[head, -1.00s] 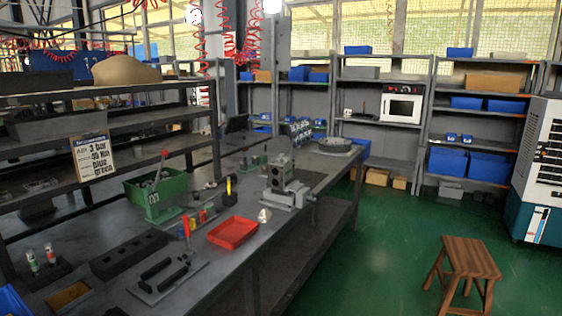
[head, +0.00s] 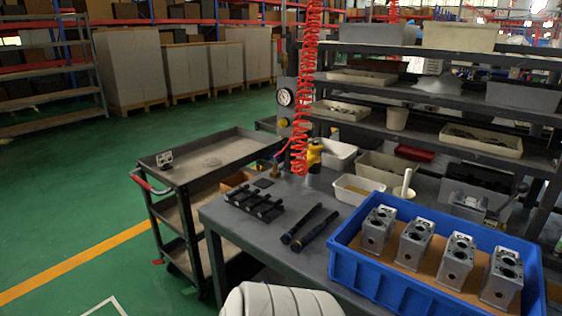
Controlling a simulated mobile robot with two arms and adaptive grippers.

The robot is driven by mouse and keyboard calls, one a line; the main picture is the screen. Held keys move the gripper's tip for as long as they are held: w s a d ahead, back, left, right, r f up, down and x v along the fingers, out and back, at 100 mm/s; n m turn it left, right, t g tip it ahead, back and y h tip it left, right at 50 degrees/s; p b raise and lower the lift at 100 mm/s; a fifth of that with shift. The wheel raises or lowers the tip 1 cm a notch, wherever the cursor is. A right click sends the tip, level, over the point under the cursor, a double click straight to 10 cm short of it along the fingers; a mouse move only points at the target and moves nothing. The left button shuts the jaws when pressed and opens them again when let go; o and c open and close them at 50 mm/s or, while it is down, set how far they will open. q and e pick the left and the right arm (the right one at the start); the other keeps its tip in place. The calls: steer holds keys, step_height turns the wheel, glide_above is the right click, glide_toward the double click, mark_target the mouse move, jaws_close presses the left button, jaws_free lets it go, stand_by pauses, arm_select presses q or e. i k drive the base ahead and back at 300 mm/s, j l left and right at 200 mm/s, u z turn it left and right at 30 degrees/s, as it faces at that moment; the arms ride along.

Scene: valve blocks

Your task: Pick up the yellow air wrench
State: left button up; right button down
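A small yellow object (head: 314,155), which looks like the yellow air wrench, stands upright at the back of the grey workbench (head: 225,215) in the head view. It is beside the lower end of a red coiled hose (head: 302,100). It is small, and I cannot tell whether the hose joins it. Neither of my grippers is in view. A white rounded part at the bottom edge looks like part of my own arm.
A blue crate (head: 347,266) with several metal valve blocks (head: 412,243) fills the bench's right front. Two black tools (head: 308,228) and a black rack (head: 254,205) lie left of it. A grey cart (head: 215,158) stands at the left. Green floor is open further left.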

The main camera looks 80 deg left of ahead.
mark_target(314, 153)
steer(key=u, duration=2.5)
